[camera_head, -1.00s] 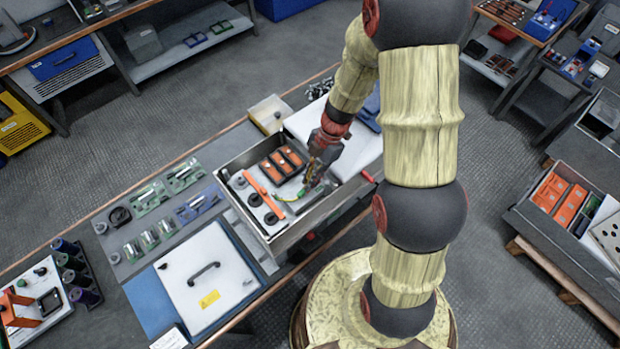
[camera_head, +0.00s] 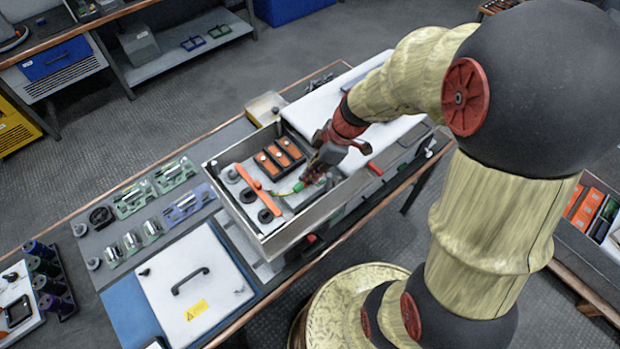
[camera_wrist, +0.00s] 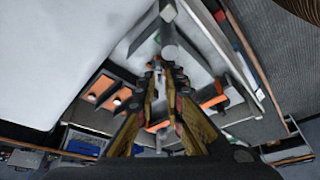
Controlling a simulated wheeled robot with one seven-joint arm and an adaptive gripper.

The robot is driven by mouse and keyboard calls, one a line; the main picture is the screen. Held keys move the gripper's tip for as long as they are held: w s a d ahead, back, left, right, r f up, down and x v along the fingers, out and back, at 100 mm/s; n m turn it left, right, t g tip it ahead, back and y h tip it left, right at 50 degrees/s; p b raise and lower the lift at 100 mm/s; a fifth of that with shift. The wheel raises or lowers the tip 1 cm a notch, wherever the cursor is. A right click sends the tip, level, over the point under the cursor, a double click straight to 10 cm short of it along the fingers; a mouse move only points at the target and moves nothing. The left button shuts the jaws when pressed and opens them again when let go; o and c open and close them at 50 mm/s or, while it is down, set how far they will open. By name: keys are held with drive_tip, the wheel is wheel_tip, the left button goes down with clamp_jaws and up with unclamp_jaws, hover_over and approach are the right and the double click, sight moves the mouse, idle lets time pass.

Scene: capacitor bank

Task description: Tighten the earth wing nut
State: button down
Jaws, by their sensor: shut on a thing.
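My gripper (camera_head: 312,176) is inside the open metal box (camera_head: 232,208), at its right side, tilted down from the upper right. In the wrist view the fingers (camera_wrist: 157,70) come together on a small pale part, which I take to be the earth wing nut (camera_wrist: 157,64). The fingers cover most of it, so its shape and seating cannot be told. A green-and-yellow earth lead (camera_head: 297,188) runs beside the fingertips in the head view.
The box also holds orange-topped blocks (camera_head: 279,155), an orange bar (camera_head: 248,175) and dark round parts. A white lid with a black handle (camera_head: 190,281) lies at the front left. Green-based components (camera_head: 132,199) lie left of the box. A white panel (camera_head: 345,85) is behind it.

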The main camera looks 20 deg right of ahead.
drive_tip(key=m+b, duration=0.1)
drive_tip(key=m, duration=0.1)
drive_tip(key=m+t+h+b, duration=0.1)
drive_tip(key=m, duration=0.1)
drive_tip(key=shift+w+r+m+t, duration=0.1)
drive_tip(key=shift+m+t, duration=0.2)
drive_tip(key=shift+m+t+h, duration=0.3)
drive_tip(key=shift+m, duration=0.6)
drive_tip(key=shift+r+m+h+p, duration=0.2)
drive_tip(key=shift+m+h+p, duration=0.2)
drive_tip(key=shift+m+p, duration=0.85)
drive_tip(key=m+h+p, duration=0.1)
drive_tip(key=m+p, duration=0.1)
drive_tip(key=p, duration=0.2)
drive_tip(key=shift+a+m+p, duration=0.1)
drive_tip(key=shift+m+p, duration=0.15)
drive_tip(key=shift+p, duration=0.15)
drive_tip(key=shift+t+p, duration=0.3)
drive_tip(key=shift+p, duration=0.2)
drive_tip(key=shift+f+m+p, duration=0.1)
drive_tip(key=shift+m+p, duration=0.2)
drive_tip(key=shift+p, duration=0.05)
drive_tip(key=m+h+p, duration=0.1)
drive_tip(key=m+p, duration=0.1)
drive_tip(key=p, duration=0.5)
drive_tip(key=shift+f, duration=0.1)
drive_tip(key=shift+s+f+m+p, duration=0.25)
drive_tip(key=shift+s+m+p, duration=0.05)
drive_tip(key=shift+p, duration=0.75)
